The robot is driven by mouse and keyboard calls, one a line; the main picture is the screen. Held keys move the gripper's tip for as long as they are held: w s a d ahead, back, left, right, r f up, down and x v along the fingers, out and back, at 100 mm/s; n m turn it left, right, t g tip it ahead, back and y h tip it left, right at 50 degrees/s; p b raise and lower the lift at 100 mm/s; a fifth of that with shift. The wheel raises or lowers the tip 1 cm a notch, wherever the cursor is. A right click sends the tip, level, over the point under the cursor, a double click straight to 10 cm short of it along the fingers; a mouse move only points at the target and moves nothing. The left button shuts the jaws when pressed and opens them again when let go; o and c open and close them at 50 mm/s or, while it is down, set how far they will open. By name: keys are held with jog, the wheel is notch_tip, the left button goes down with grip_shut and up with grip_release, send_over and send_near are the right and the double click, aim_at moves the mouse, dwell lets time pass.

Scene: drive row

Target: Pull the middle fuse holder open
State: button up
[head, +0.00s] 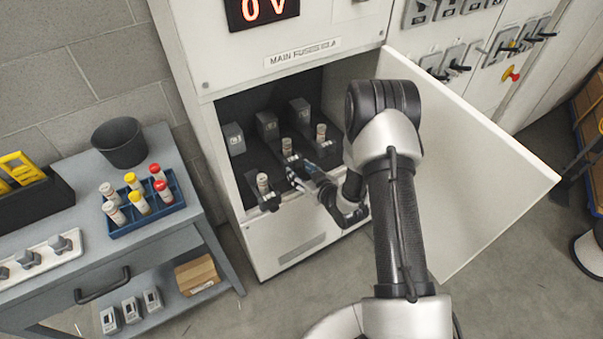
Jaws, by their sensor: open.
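The open cabinet holds three fuse holders in a row, each with a grey block at the back and a pale fuse in front. The middle fuse holder (287,146) stands between the left one (263,184) and the right one (321,132). The left one sits farther out toward the cabinet's front edge than the other two. My gripper (292,174) is open, just in front of the middle holder and right of the left one. Its fingers are small and dark here; I cannot tell whether they touch the middle holder, whose lower front is partly hidden.
The cabinet door (480,170) stands open at the right, beside my arm. The display (262,10) reads 0 V.

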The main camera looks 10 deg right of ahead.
jog(key=shift+c, duration=0.6)
grip_shut()
